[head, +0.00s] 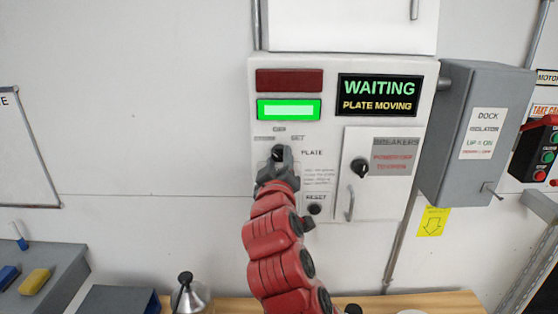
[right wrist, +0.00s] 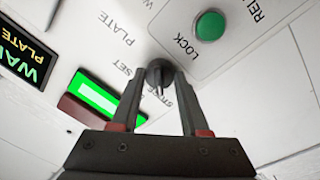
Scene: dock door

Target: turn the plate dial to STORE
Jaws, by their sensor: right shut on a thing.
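The plate dial (head: 277,152) is a small dark knob on the white control panel (head: 341,112), below faint labels, one of which reads SET. My right gripper (head: 279,158) reaches up to it from below and is shut on it. In the right wrist view, the dial (right wrist: 158,70) sits between the two fingertips of my right gripper (right wrist: 160,80). The dial's pointer is partly hidden by the fingers, and I cannot tell its exact setting. The display (head: 379,96) reads WAITING, PLATE MOVING. My left gripper is not in view.
A green lamp (head: 289,109) is lit under a dark red one (head: 289,80). A breaker door (head: 383,190) with a black knob (head: 360,167) is to the right. A green button (right wrist: 210,26) marked LOCK is near the dial. A grey isolator box (head: 476,130) stands further right.

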